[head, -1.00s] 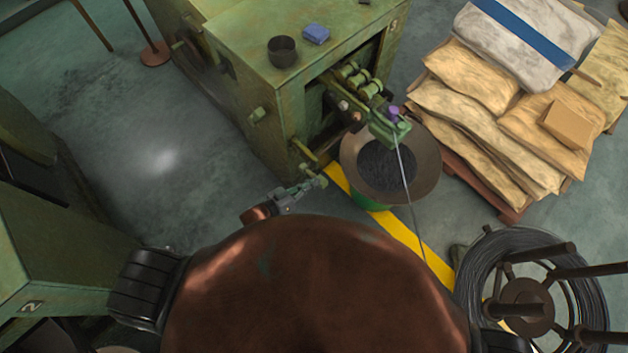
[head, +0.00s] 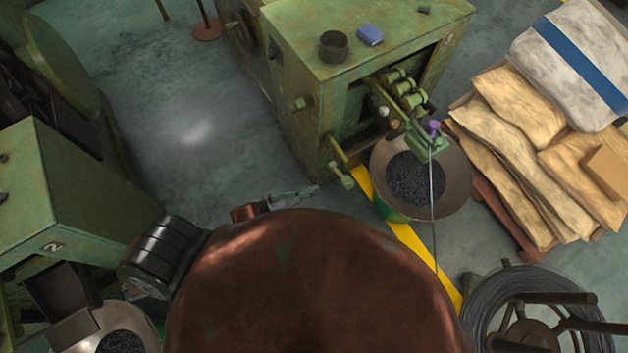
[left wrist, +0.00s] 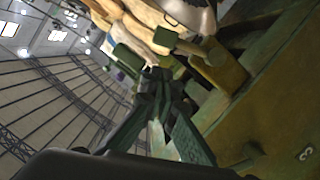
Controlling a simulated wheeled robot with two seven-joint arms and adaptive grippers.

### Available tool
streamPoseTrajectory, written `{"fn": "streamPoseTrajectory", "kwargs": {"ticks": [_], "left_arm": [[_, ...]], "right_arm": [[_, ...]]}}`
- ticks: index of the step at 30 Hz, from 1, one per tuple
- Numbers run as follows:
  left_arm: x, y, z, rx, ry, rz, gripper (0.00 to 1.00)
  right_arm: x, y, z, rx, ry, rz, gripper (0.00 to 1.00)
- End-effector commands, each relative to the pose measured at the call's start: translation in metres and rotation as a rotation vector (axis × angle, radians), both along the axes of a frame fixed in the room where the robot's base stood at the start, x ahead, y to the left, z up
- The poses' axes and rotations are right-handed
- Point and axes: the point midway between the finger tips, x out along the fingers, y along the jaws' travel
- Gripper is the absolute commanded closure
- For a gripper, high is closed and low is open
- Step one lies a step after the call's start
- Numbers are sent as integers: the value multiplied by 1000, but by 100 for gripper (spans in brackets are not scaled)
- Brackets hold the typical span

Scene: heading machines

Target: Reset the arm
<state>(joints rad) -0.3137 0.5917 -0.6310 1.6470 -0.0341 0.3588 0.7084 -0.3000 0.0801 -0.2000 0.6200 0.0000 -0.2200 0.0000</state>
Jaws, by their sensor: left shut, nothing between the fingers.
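My left gripper (head: 304,192) shows just beyond my brown body in the head view. It is shut and empty, beside the lower front corner of the green heading machine (head: 300,145). A small green lever (head: 341,176) on that machine is just right of the fingertips in the picture, with a narrow gap showing. In the left wrist view the dark green fingers (left wrist: 160,82) come together in front of the machine's side (left wrist: 270,110). My right gripper is not in view.
A bowl of dark small parts (head: 455,180) stands at the machine's front, with a wire (head: 432,210) running down past it. Stacked sacks (head: 510,150) are at right, a wire coil (head: 480,310) at lower right. Another green machine (head: 85,190) is at left. Floor (head: 190,130) between machines is clear.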

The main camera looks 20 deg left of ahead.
Motion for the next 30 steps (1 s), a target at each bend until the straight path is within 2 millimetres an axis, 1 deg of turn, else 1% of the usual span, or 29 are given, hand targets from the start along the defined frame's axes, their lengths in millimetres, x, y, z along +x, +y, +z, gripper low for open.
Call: {"fn": "streamPoseTrajectory", "kwargs": {"ticks": [8, 10, 11, 14, 17, 18, 19, 20, 21, 23, 24, 26, 27, 29, 30], "left_arm": [[0, 0, 0, 0, 0, 0, 100], [1, 2, -3, 6, 2, 5, 100], [1, 4, -7, 14, 7, 10, 100], [3, 20, -33, 69, 32, 46, 100], [1, 51, -82, 174, 88, 109, 100], [-3, 66, -105, 225, 119, 136, 100], [-8, 77, -123, 263, 144, 157, 100], [-14, 89, -142, 302, 175, 176, 100], [-23, 104, -165, 352, 215, 199, 100], [-42, 125, -200, 421, 280, 227, 100], [-57, 137, -222, 467, 327, 241, 100], [-83, 152, -254, 528, 401, 257, 100], [-104, 161, -274, 567, 454, 263, 100], [-136, 171, -301, 619, 534, 268, 100], [-160, 176, -318, 649, 589, 266, 100]], "right_arm": [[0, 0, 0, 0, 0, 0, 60], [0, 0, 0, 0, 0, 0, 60], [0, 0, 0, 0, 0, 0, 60], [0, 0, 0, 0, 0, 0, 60], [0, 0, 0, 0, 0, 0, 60], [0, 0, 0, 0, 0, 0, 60], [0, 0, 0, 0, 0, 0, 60], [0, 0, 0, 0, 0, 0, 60], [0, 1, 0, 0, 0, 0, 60], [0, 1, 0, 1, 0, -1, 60], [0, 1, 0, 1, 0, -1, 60], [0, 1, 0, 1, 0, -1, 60], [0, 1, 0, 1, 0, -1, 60], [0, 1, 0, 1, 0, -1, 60], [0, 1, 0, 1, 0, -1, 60]]}}
